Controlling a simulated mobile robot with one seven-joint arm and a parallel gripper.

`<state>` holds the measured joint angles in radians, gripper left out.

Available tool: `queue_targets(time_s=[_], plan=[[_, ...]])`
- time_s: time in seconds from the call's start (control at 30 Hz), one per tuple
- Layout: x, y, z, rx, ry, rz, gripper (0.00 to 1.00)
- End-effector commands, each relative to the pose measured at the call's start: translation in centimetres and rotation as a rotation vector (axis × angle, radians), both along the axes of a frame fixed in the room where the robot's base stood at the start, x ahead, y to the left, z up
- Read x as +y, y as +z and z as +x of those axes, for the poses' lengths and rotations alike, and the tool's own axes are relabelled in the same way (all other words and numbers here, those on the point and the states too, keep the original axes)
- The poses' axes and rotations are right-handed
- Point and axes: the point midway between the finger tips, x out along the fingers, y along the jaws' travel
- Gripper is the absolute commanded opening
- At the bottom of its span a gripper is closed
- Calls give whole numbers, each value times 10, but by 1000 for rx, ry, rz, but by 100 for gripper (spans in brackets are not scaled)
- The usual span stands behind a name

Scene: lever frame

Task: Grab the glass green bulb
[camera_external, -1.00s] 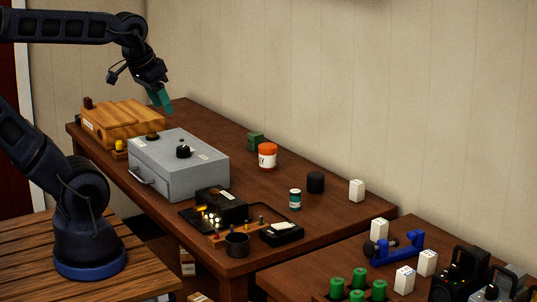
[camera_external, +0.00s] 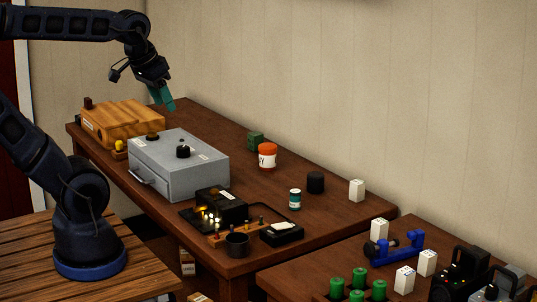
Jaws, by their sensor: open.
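My gripper (camera_external: 167,102) has teal fingers and hangs in the air above the far left of the table, beside the wooden box (camera_external: 125,122). It is open and I see nothing in it. A small wooden rack (camera_external: 222,240) at the near edge of the table holds several tiny upright pieces, which may be bulbs. They are too small for me to tell which one is green glass. Several larger green cylinders (camera_external: 360,276) stand at the bottom of the view on the nearer table; they look opaque.
A grey metal case (camera_external: 200,177) with a black knob stands mid-table. A black tray (camera_external: 187,212) with lit yellow spots and a dark cup (camera_external: 237,245) are near the rack.

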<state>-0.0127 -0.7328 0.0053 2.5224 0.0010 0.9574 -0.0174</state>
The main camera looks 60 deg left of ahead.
Motion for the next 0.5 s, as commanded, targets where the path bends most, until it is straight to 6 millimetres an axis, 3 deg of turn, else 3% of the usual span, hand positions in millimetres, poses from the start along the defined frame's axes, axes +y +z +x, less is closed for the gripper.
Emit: queue_targets(time_s=[0.27, 0.5], plan=[[39, 13, 57, 52, 220, -53, 50], [91, 15, 109, 94, 437, -104, 50]])
